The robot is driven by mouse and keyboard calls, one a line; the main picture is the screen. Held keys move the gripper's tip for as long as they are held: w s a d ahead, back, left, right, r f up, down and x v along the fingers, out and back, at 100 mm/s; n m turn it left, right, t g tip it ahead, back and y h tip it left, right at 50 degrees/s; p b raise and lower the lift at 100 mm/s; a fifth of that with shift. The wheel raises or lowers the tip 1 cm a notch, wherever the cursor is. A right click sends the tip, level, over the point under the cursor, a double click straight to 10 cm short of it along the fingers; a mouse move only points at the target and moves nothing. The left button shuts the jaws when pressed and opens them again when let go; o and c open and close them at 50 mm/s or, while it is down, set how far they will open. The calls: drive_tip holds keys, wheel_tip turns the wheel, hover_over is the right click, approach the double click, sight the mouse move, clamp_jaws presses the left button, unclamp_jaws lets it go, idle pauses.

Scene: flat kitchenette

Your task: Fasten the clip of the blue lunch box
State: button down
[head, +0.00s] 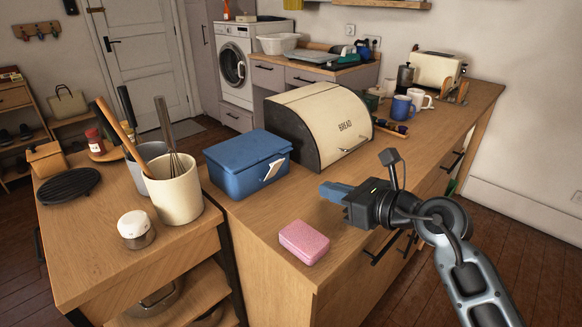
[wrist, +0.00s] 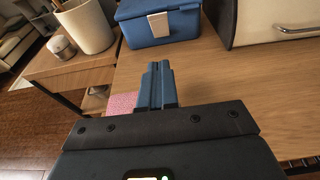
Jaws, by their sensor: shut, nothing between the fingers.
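The blue lunch box (head: 244,165) stands on the wooden counter, left of the bread bin, with its lid on. Its white clip (head: 273,169) is on the side facing my arm and tilts outward from the wall in the head view. In the wrist view the lunch box (wrist: 150,27) is at the top centre, and the clip (wrist: 158,25) faces me. My gripper (head: 328,190) is shut and empty, above the counter to the right of the box and apart from it. In the wrist view its blue fingers (wrist: 157,77) are together, pointing toward the clip.
A cream bread bin (head: 318,122) stands close beside the box on the right. A pink sponge (head: 304,242) lies near the counter's front edge. A cream utensil pot (head: 174,188) stands to the left. The counter between gripper and box is clear.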

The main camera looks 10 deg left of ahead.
approach(278, 165)
drive_tip(key=f, duration=0.1)
drive_tip(key=a+f, duration=0.1)
drive_tip(key=f, duration=0.1)
drive_tip(key=shift+w+a, duration=0.15)
drive_tip(key=shift+w, duration=0.2)
drive_tip(key=shift+w+a+r+p, duration=0.35)
drive_tip(key=shift+w+a, duration=0.1)
drive_tip(key=shift+a, duration=0.15)
drive_tip(key=shift+w+a+r+p, duration=0.25)
drive_tip(key=shift+w+a+r, duration=0.1)
drive_tip(key=shift+w+a, duration=0.2)
drive_tip(key=shift+w+a+r, duration=0.2)
drive_tip(key=shift+w+a, duration=0.05)
drive_tip(key=shift+a, duration=0.2)
drive_tip(key=shift+w+f+b, duration=0.1)
drive_tip(key=shift+w+b, duration=0.05)
drive_tip(key=shift+b, duration=0.3)
